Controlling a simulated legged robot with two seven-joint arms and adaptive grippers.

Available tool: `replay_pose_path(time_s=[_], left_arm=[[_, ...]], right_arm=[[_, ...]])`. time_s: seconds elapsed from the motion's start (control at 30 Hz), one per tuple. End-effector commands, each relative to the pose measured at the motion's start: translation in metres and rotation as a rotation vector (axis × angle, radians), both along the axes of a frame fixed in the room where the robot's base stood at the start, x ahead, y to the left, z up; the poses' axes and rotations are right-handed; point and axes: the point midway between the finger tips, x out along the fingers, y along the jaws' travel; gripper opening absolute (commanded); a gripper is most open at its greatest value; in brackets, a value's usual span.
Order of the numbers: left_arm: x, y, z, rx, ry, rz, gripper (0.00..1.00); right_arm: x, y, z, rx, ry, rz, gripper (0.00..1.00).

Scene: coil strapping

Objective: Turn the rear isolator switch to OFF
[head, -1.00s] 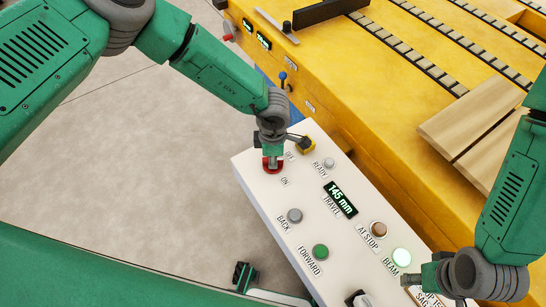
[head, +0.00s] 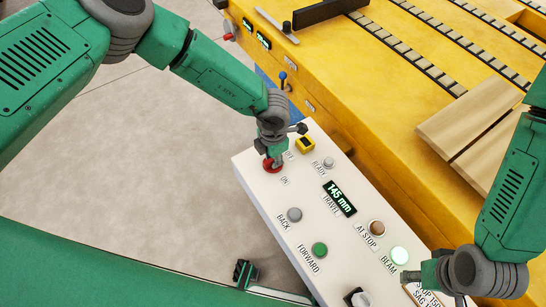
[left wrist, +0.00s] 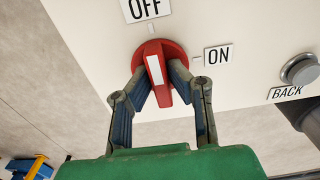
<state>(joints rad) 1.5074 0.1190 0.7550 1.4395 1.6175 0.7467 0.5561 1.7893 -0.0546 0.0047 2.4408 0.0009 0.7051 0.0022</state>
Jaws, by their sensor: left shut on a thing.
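The isolator switch (left wrist: 161,68) is a red round base with a red handle bearing a white stripe, on the white panel's far end. In the left wrist view the stripe's upper end points up toward the OFF label (left wrist: 146,8), tilted slightly left; the ON label (left wrist: 217,54) is to its right. The switch (head: 267,167) is mostly covered by my gripper in the head view. My left gripper (left wrist: 163,88) is shut on the handle, one finger on each side. My right gripper (head: 408,277) is above the panel's near right part; its finger gap is unclear.
The white panel (head: 262,194) also carries a grey BACK button (head: 294,215), a green FORWARD button (head: 320,250), a lit BEAM lamp (head: 399,256) and a 145 mm display (head: 340,198). A yellow machine (head: 380,110) with wooden boards (head: 470,130) stands behind it.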

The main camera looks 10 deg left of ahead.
Motion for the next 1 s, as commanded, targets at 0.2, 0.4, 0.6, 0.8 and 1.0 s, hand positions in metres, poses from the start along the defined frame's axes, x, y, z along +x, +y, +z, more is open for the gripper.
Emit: replay_pose_path(time_s=[0.2, 0.4, 0.6, 0.8, 1.0], left_arm=[[0.005, 0.0, 0.003, -0.003, -0.01, 0.009, 0.0], [0.005, 0.0, 0.003, -0.003, -0.011, 0.009, 0.21], [0.003, 0.0, 0.002, -0.002, -0.006, 0.007, 0.34], [0.002, 0.0, 0.004, -0.001, -0.004, 0.006, 0.34], [0.003, 0.0, 0.031, -0.001, -0.006, 0.006, 0.34]], right_arm=[[0.0, 0.0, 0.0, 0.0, 0.0, 0.0, 0.4], [0.0, 0.0, 0.0, 0.0, 0.0, 0.0, 0.4], [0.0, 0.0, 0.0, 0.0, 0.0, 0.0, 0.4], [-0.003, 0.0, 0.001, 0.0, -0.002, 0.0, 0.4], [-0.003, 0.0, 0.001, 0.0, -0.003, 0.0, 0.4]])
